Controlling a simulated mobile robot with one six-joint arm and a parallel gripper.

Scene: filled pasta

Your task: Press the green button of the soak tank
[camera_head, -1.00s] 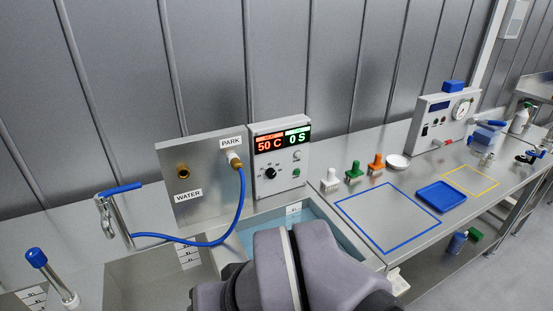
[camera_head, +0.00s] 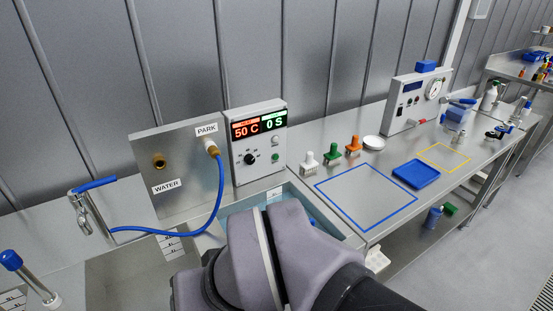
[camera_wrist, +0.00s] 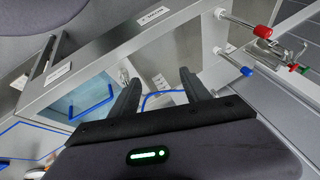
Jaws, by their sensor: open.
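The soak tank's control box (camera_head: 257,145) stands against the back wall in the head view. Its display (camera_head: 259,124) reads 50 C in red and 0 S in green. The green button (camera_head: 275,156) is at the lower right of its face, below a pale round button and right of a black knob (camera_head: 250,159). The soak tank (camera_head: 248,203) with bluish water is below the box, partly hidden by my arm. My gripper (camera_wrist: 160,76) is open and empty in the wrist view, pointing toward the sink area. The green button is not visible in the wrist view.
A steel panel (camera_head: 171,165) with a blue hose stands left of the box. A red-handled tap (camera_wrist: 265,32) shows in the wrist view.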

